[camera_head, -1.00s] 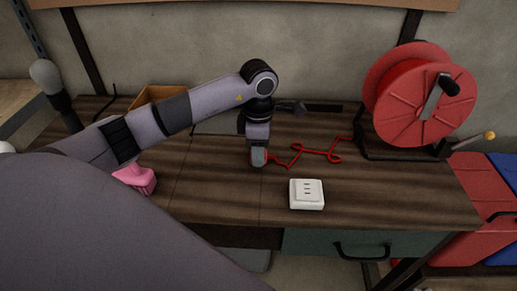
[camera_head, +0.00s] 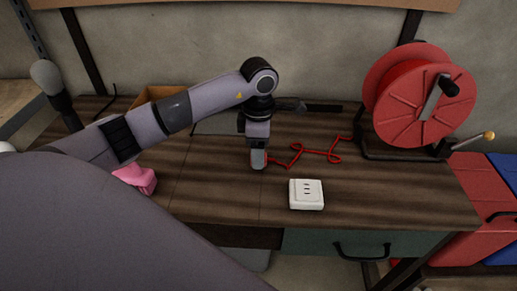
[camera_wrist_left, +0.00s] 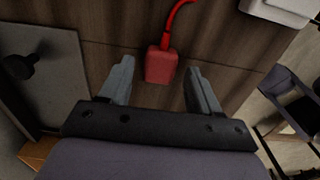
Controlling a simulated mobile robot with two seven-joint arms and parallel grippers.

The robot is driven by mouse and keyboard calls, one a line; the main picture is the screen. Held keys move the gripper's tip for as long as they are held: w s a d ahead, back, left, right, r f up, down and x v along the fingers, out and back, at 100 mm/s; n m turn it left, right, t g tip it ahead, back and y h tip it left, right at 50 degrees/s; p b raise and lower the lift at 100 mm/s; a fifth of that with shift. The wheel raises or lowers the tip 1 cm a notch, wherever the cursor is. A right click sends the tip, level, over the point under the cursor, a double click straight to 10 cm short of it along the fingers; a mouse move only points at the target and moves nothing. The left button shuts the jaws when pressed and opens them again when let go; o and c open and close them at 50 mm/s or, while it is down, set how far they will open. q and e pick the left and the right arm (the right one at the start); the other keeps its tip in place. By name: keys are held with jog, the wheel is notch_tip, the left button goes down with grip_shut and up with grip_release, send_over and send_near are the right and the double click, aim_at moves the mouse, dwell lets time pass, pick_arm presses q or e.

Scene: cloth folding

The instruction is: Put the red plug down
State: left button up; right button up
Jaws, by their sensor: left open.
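My left gripper (camera_head: 258,160) points down at the middle of the wooden table. In the left wrist view its two fingers (camera_wrist_left: 158,88) are apart, one on each side of the red plug (camera_wrist_left: 161,65). The plug appears to lie on the table, with a gap to each finger. In the head view the plug is mostly hidden behind the gripper. Its red cable (camera_head: 318,152) runs in loose bends to the right. My right gripper is not in view.
A white socket box (camera_head: 306,194) sits right of the gripper near the table's front edge. A red cable reel (camera_head: 415,105) stands at the back right. A pink object (camera_head: 137,179) and an orange box (camera_head: 160,94) are to the left. Bare table (camera_head: 210,190) lies in front.

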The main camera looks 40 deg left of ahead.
pick_arm(q)
notch_tip(320, 180, up, 12)
jog(key=shift+b, duration=0.4)
jog(key=shift+f, duration=0.1)
dwell(0.3)
